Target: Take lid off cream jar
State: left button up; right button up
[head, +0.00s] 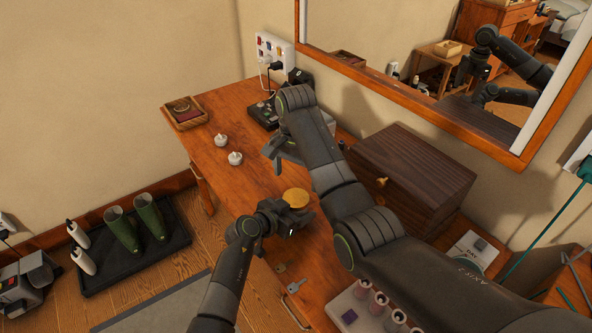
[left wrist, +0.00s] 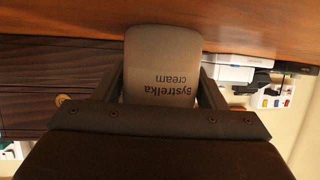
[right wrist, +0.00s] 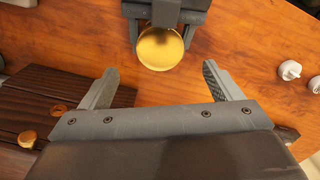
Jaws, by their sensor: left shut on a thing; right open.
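The cream jar (left wrist: 163,75) is a pale jar printed "Bystrelka cream", which appears upside down in the left wrist view. Its round gold lid (head: 295,198) is on top and faces up; it also shows in the right wrist view (right wrist: 160,48). My left gripper (head: 290,212) is shut around the jar body, low over the dresser top. My right gripper (head: 283,150) is open and empty, farther back than the jar. In the right wrist view its two fingers (right wrist: 163,88) are spread, with the lid ahead of the gap and apart from them.
The wooden dresser top (head: 250,192) carries a dark wooden box (head: 411,180) on the right. A wooden tray (head: 185,113) lies at the far end. Keys (head: 296,286) and pink rollers (head: 378,305) lie nearer.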

aim_at(296, 197)
notch_tip(296, 197, down, 7)
jog(key=shift+r, duration=0.1)
jog(key=shift+c, duration=0.3)
jog(key=c, duration=1)
jog(key=shift+o, duration=0.2)
jog(key=shift+n, duration=1.7)
jog(key=o, duration=1.1)
